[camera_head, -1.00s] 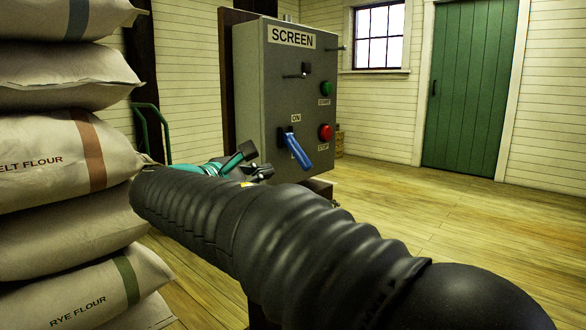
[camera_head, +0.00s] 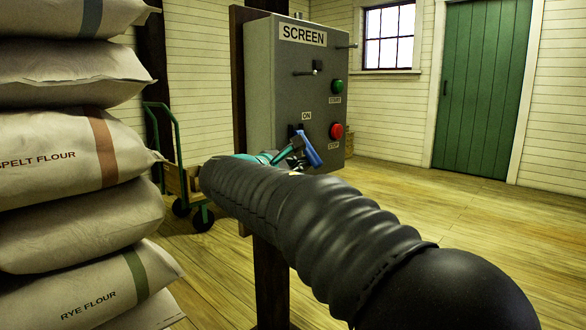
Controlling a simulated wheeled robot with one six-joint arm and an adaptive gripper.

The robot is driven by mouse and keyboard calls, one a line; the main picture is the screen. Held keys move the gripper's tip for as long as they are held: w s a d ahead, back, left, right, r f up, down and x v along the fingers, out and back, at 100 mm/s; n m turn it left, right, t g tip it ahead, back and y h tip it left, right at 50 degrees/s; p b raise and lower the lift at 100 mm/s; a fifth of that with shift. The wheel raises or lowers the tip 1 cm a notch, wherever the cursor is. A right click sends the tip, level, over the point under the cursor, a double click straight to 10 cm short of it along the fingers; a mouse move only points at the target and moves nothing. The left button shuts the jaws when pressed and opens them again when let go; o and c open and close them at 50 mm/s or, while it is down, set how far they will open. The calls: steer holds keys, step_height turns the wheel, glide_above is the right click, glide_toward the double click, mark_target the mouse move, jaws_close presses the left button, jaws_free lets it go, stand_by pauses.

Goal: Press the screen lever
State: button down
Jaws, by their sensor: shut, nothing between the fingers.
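The grey control box labelled SCREEN (camera_head: 270,85) stands on a dark wooden post. Its blue-handled lever (camera_head: 312,154) is on the front face below the ON label, with the handle slanting down and outward. My gripper (camera_head: 297,147), teal and black, is shut and empty. It is just left of the lever handle and overlaps it in this view. I cannot tell whether they touch. My black-sleeved arm hides the area below the lever and part of the gripper.
A green button (camera_head: 338,87) and a red button (camera_head: 336,131) sit right of the lever. Stacked flour sacks (camera_head: 75,160) crowd the left side. A green hand truck (camera_head: 178,150) stands behind them. The floor on the right is clear up to the green door (camera_head: 481,85).

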steer(key=shift+w+d, duration=0.15)
steer(key=shift+w, duration=0.05)
steer(key=shift+r+p, duration=0.15)
steer(key=shift+p, duration=0.15)
